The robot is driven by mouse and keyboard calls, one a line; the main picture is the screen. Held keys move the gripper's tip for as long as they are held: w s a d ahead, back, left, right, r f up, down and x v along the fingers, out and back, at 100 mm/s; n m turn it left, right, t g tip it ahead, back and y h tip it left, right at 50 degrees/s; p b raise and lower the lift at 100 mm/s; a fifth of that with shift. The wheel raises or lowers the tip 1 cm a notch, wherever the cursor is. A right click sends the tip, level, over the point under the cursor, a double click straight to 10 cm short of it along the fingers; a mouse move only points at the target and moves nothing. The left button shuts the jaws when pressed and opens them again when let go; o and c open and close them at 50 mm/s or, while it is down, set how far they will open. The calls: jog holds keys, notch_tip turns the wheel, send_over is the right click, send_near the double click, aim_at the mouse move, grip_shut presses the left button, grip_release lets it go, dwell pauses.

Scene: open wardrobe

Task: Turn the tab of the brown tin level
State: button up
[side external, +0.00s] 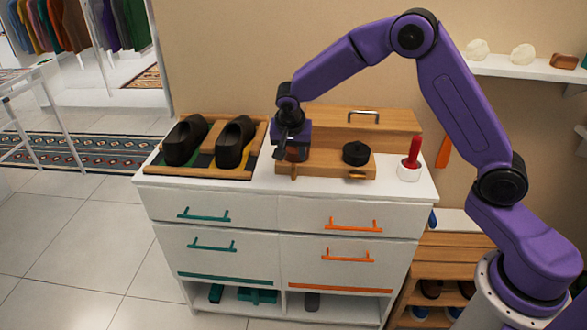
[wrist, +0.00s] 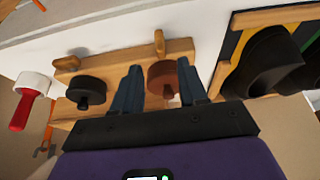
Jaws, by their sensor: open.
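The brown tin (side external: 297,154) sits at the left of a low wooden stand (side external: 325,165) on the white dresser; it also shows in the wrist view (wrist: 161,76). A wooden tab (side external: 294,172) on the stand's front, before the brown tin, points upright; it also shows in the wrist view (wrist: 158,42). My gripper (side external: 291,152) is open over the brown tin, partly hiding it in the side view. In the wrist view its fingers (wrist: 160,66) appear on either side of the tin. I cannot tell whether they touch it.
A black tin (side external: 356,153) stands to the right, with a level tab (side external: 356,175) before it. Black shoes (side external: 235,142) lie in a tray at left. A wooden box (side external: 385,122) stands behind.

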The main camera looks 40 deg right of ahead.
aim_at(293, 167)
jog(key=x, duration=0.8)
jog(key=shift+w+f, duration=0.1)
jog(key=shift+f, duration=0.25)
grip_shut()
